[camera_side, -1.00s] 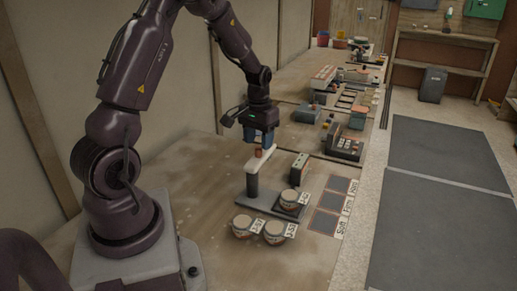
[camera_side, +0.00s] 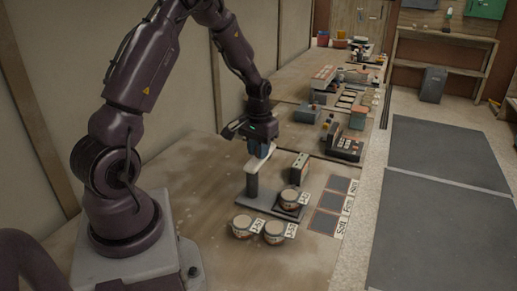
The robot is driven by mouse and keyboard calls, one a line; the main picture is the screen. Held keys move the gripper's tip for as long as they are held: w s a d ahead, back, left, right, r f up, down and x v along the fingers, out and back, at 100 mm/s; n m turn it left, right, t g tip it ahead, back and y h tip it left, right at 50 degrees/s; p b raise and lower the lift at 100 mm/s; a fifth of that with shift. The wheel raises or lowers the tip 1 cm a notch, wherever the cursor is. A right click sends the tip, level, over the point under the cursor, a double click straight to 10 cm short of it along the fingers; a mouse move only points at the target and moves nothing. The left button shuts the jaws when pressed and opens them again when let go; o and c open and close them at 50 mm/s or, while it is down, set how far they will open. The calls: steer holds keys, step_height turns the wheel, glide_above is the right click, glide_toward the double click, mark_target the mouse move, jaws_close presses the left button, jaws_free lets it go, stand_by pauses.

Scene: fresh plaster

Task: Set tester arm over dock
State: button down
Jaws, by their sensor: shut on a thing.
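The tester stands on a grey base plate (camera_side: 262,205) on the bench, with a dark upright post (camera_side: 252,186). Its white tester arm (camera_side: 255,167) runs from the post top toward the back right. My gripper (camera_side: 262,154) is shut on the tester arm near its far end; its fingers hide the knob there. A small tub (camera_side: 291,198) with a tag sits on the dark square dock (camera_side: 287,212) at the right end of the base plate. The tester arm points away from the tub, not over it.
Two tagged tubs, one on the left (camera_side: 242,226) and one on the right (camera_side: 274,232), stand in front of the base plate. A small upright box (camera_side: 299,167) stands close behind the dock. Several dark labelled squares (camera_side: 326,222) lie to the right. Bench room at left is clear.

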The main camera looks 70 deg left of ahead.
steer(key=m, duration=0.2)
steer(key=w+d+m, duration=0.1)
steer(key=m, duration=0.1)
steer(key=shift+d+m, duration=0.15)
steer(key=shift+m, duration=0.15)
steer(key=shift+s+d+r+m, duration=0.15)
steer(key=shift+d+m, duration=0.55)
steer(key=shift+m, duration=1.55)
steer(key=shift+s+d+f+m, duration=0.15)
steer(key=shift+d+m, duration=0.6)
steer(key=shift+m, duration=1.45)
steer(key=shift+s+d+r+m, duration=0.15)
steer(key=shift+d+m, duration=0.55)
steer(key=shift+m, duration=1.55)
steer(key=shift+s, duration=0.1)
steer(key=c, duration=1)
jaws_free()
steer(key=shift+o, duration=0.2)
